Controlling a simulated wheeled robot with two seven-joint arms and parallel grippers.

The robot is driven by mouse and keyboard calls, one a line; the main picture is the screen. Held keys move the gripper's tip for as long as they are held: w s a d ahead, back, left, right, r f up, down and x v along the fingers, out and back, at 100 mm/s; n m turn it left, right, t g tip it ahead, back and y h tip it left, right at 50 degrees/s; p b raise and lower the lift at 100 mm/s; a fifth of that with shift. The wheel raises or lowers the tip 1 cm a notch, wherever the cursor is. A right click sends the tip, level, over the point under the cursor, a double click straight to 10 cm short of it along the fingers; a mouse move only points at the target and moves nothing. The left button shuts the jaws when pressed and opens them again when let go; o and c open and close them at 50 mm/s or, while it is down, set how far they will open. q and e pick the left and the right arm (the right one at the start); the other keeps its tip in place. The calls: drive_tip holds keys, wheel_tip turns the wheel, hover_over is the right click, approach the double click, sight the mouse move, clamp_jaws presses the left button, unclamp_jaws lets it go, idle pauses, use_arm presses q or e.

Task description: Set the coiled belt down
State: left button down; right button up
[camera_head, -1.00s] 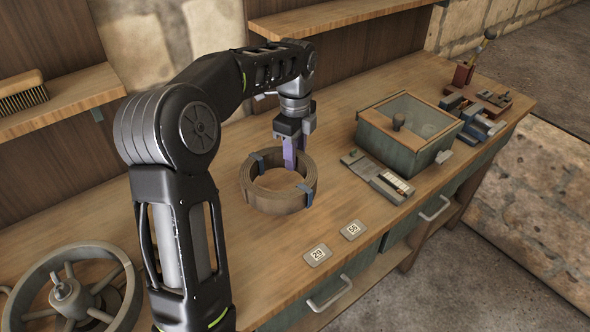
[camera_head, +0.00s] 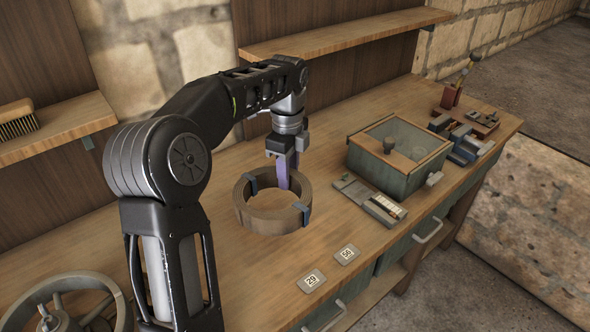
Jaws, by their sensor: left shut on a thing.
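The coiled belt (camera_head: 264,221) is a brown ring with blue-grey clips on its rim, over the middle of the wooden workbench (camera_head: 235,285). It looks level. My left gripper (camera_head: 285,172) points down from above, its purple fingers shut on the belt's far wall. I cannot tell whether the belt's underside touches the bench or hangs just above it. The far finger is partly hidden. My right gripper is out of view.
A glass-topped green box (camera_head: 407,178) and a small grey tray (camera_head: 371,203) stand right of the belt. Two number tags, one (camera_head: 312,281) and another (camera_head: 347,254), lie in front. A handwheel (camera_head: 60,318) is at lower left. Bench surface left of the belt is clear.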

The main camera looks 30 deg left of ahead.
use_arm(q)
drive_tip(key=d+f+n, duration=0.1)
drive_tip(key=d+n, duration=0.4)
drive_tip(key=d, duration=0.1)
drive_tip(key=w+d+f+n, duration=0.1)
drive_tip(key=d+f+n, duration=0.1)
drive_tip(key=d+n, duration=0.3)
drive_tip(key=w+d+f+n, duration=0.1)
drive_tip(key=d+n, duration=0.4)
drive_tip(key=d, duration=0.2)
drive_tip(key=shift+d+f, duration=0.15)
drive_tip(key=shift+f, duration=0.25)
drive_tip(key=shift+d+f+n, duration=0.1)
drive_tip(key=shift+d+n, duration=0.3)
drive_tip(key=shift+n, duration=0.3)
